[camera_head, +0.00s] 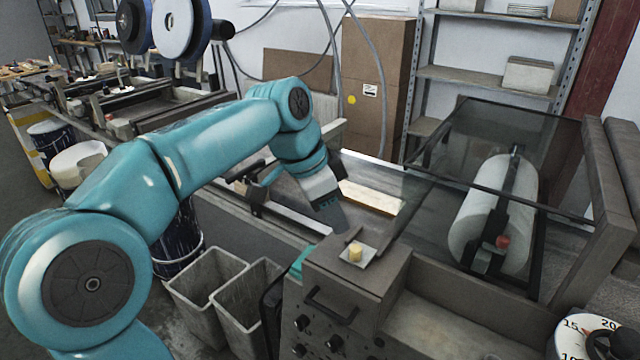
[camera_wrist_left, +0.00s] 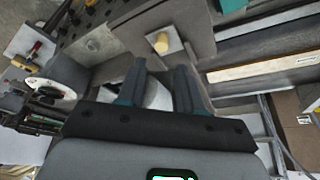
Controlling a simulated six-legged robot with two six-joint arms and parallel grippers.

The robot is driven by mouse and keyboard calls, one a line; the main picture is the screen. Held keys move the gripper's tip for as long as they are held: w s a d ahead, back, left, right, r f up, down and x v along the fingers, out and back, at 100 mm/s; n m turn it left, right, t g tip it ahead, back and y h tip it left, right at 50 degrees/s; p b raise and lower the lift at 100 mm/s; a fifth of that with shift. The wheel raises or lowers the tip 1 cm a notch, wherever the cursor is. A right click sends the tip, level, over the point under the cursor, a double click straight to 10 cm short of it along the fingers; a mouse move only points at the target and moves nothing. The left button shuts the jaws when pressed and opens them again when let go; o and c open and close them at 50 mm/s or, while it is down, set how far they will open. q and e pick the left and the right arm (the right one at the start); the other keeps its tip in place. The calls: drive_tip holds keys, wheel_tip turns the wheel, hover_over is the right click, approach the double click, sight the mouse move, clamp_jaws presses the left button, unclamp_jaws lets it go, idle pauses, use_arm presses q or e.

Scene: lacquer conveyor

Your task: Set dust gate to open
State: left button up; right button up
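I cannot tell for sure which part is the dust gate. A short pale-yellow knob (camera_head: 355,252) stands upright on a small light square plate (camera_head: 368,257) on top of a brown-grey control box (camera_head: 330,262). The knob (camera_wrist_left: 160,42) and plate (camera_wrist_left: 177,43) also show at the top of the left wrist view. My left gripper (camera_head: 340,222) hangs just behind and left of the box, apart from the knob. In the left wrist view its two fingers (camera_wrist_left: 158,90) stand apart with nothing gripped between them. My right gripper is in neither view.
The box front has a dark handle (camera_head: 331,308) and several black knobs (camera_head: 302,322). A glass-covered conveyor with a white roller (camera_head: 490,215) lies behind and right. A pale board (camera_head: 372,198) lies on the conveyor. Two grey bins (camera_head: 212,285) stand left. A numbered dial (camera_head: 590,338) is lower right.

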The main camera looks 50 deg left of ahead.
use_arm(q)
drive_tip(key=v, duration=0.6)
drive_tip(key=shift+s+r+p, duration=0.2)
drive_tip(key=shift+r+p, duration=0.1)
drive_tip(key=shift+p, duration=0.1)
drive_tip(key=shift+s+a, duration=0.1)
